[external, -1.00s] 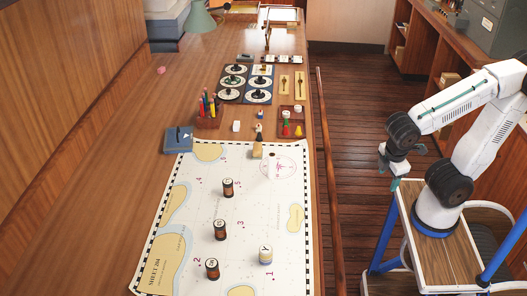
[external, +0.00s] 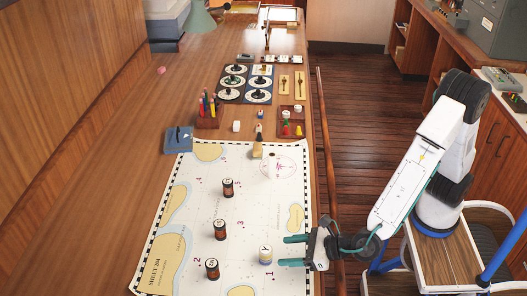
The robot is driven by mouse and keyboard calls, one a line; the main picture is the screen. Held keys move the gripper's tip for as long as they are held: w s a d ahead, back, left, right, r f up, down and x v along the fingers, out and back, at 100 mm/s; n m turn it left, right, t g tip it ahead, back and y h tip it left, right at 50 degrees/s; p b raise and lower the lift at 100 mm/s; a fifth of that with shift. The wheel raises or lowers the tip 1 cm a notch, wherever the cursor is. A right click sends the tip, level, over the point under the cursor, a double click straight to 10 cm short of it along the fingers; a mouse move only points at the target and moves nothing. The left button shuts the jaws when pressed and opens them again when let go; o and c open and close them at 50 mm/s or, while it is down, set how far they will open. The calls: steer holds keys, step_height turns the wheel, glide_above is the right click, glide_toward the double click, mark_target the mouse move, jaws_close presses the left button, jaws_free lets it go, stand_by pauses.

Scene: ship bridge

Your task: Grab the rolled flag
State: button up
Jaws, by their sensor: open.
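My gripper (external: 281,251) is open and empty over the right edge of the chart, its two teal fingers pointing left. Just left of the fingertips stands a short pale cylinder with a yellowish and blue band and a dark letter (external: 265,255); it may be the rolled flag, but the picture is too small to be sure. It looks apart from the fingers.
The chart (external: 255,200) covers the near counter. A wooden rail (external: 327,170) runs along the counter's right edge.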

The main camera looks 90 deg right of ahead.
mark_target(269, 250)
steer(key=x, duration=0.7)
steer(key=shift+w+d, duration=0.25)
steer(key=shift+w, duration=0.05)
steer(key=c, duration=1.1)
